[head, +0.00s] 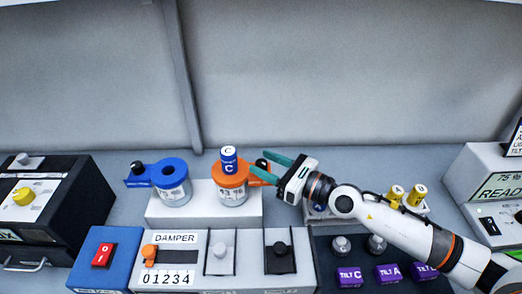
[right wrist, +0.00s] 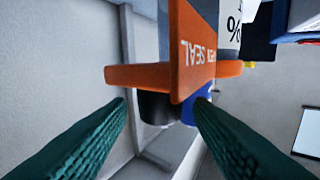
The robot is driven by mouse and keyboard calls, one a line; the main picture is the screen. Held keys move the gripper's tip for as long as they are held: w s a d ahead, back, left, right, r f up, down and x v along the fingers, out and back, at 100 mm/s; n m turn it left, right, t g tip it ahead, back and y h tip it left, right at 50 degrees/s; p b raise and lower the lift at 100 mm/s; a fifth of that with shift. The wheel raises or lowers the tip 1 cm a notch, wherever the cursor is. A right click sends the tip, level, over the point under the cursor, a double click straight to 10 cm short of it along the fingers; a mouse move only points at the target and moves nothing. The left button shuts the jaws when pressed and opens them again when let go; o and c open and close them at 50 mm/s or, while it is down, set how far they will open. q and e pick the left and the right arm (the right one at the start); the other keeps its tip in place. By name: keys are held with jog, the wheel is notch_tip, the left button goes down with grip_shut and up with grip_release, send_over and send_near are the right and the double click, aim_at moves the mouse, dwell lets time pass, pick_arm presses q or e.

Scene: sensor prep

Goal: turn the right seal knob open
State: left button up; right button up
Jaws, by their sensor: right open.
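The right jar (head: 232,196) has an orange lid with a blue-capped vial marked C (head: 228,160) standing in it. The right seal knob (head: 262,163) is black and sits on the lid's orange arm at the right side. In the right wrist view the orange arm (right wrist: 200,50) carries "SEAL" lettering, and the dark knob (right wrist: 155,106) shows below its edge. My right gripper (head: 265,168) has green fingers, is open, and reaches in from the right. Its fingertips (right wrist: 160,108) lie either side of the knob; contact cannot be told. My left gripper is not in view.
A jar with a blue lid (head: 172,180) and its own black knob (head: 137,168) stands to the left on the same white block (head: 200,217). The damper panel (head: 175,240) lies in front. Yellow-capped vials (head: 416,194) stand in a rack behind my right arm.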

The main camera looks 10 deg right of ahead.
jog(key=shift+x, duration=0.9)
